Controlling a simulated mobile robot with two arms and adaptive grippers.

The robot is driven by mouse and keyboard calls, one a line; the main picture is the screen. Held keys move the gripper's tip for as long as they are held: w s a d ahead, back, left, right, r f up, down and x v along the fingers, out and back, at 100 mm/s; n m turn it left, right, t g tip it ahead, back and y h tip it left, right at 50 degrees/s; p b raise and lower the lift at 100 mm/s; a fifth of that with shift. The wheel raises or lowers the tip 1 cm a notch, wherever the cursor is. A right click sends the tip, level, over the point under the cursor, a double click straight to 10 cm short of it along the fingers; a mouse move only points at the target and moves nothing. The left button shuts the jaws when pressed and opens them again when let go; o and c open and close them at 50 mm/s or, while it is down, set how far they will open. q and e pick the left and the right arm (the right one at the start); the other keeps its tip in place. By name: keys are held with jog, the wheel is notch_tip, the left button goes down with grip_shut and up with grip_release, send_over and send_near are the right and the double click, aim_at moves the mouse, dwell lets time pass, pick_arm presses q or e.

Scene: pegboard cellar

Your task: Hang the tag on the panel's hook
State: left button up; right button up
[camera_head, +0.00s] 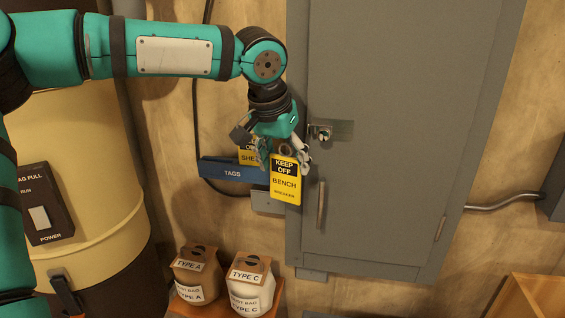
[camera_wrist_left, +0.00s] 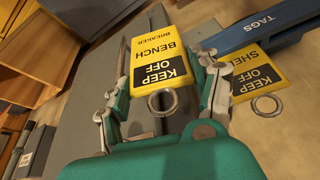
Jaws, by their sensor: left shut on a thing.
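A yellow and black tag reading KEEP OFF BENCH BREAKER (camera_head: 286,183) hangs from my left gripper (camera_head: 286,152), in front of the left edge of the grey panel (camera_head: 385,120). In the left wrist view, the tag (camera_wrist_left: 160,58) lies between the two fingers of my left gripper (camera_wrist_left: 165,88), its metal ring (camera_wrist_left: 162,102) toward the palm. The exact finger contact is hard to make out. A small metal hasp or hook on a plate (camera_head: 323,132) sits on the panel, just right of and above the gripper, apart from the tag. My right gripper is out of view.
A blue TAGS rail (camera_head: 225,172) on the wall holds another yellow tag (camera_head: 247,156), partly hidden. A vertical handle (camera_head: 321,204) is on the panel. Two labelled bags (camera_head: 198,275) (camera_head: 249,285) stand below.

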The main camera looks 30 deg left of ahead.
pick_arm(q)
jog(key=shift+w+a+f, duration=0.15)
jog(key=shift+w+f, duration=0.05)
jog(key=shift+w, duration=0.4)
jog(key=shift+w+a+f, duration=0.2)
jog(key=shift+w, duration=0.35)
jog(key=shift+w+a+f, duration=0.15)
jog(key=shift+w+f, duration=0.05)
jog(key=shift+w, duration=0.4)
jog(key=o, duration=1)
jog(key=shift+o, duration=0.2)
